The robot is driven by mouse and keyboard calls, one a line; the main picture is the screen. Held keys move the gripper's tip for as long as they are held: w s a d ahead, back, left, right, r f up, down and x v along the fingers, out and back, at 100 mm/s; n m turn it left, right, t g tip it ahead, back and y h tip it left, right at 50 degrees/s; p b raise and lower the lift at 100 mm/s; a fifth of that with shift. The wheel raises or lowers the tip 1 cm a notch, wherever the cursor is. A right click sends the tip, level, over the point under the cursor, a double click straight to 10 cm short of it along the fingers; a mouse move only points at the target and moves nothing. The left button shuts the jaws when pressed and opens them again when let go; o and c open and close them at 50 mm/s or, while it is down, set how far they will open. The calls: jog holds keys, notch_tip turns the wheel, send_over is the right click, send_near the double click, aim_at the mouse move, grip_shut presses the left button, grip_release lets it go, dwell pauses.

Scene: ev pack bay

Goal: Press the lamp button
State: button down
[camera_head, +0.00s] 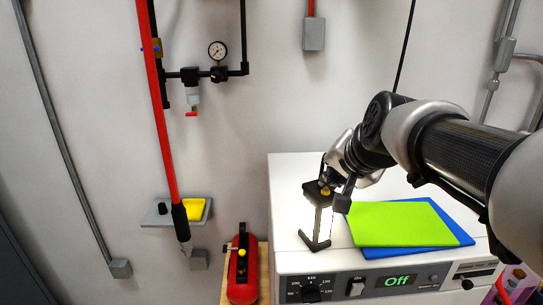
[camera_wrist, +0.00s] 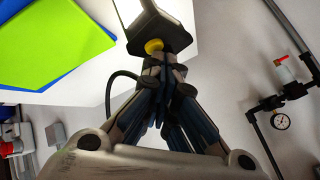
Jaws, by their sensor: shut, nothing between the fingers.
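The lamp (camera_head: 313,243) stands upright on the white cabinet, with a dark base, a pale panel and a dark cap. Its yellow button (camera_head: 326,191) is on the cap, partly hidden by my gripper in the head view. In the wrist view the lamp cap (camera_wrist: 160,30) is at the top, with the yellow button (camera_wrist: 153,46) showing just beyond my fingertips. My gripper (camera_wrist: 163,62) is shut and empty, its tips right at the button. I cannot tell whether they touch it.
The white cabinet (camera_head: 285,190) has a front panel with a dial, a switch and a display reading "Off". A green sheet (camera_head: 400,222) and a blue sheet (camera_head: 462,238) lie right of the lamp. A red tank (camera_head: 243,285) stands to the left. Pipes and a gauge (camera_head: 217,50) are on the wall.

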jog(key=shift+r+p, duration=0.3)
jog(key=shift+r, duration=0.1)
notch_tip(320, 180, up, 6)
jog(key=p, duration=0.4)
jog(key=shift+p, duration=0.3)
jog(key=s+f+n+g+b, duration=0.1)
jog(key=s+f+n+b, duration=0.1)
jog(key=s+f+b, duration=0.5)
jog(key=s+f+n+g+b, duration=0.2)
jog(key=s+f+b, duration=0.6)
jog(key=f, duration=1)
jog(key=s+f+n+g+h+b, duration=0.1)
jog(key=s+f+n+b, duration=0.2)
jog(key=s+f+b, duration=0.4)
jog(key=s+a+f, duration=0.1)
jog(key=s+f, duration=0.4)
jog(key=f, duration=0.1)
jog(key=shift+s+f+n+g+b, duration=0.15)
jog(key=shift+s+n+g+b, duration=0.15)
jog(key=shift+s+n+b, duration=0.1)
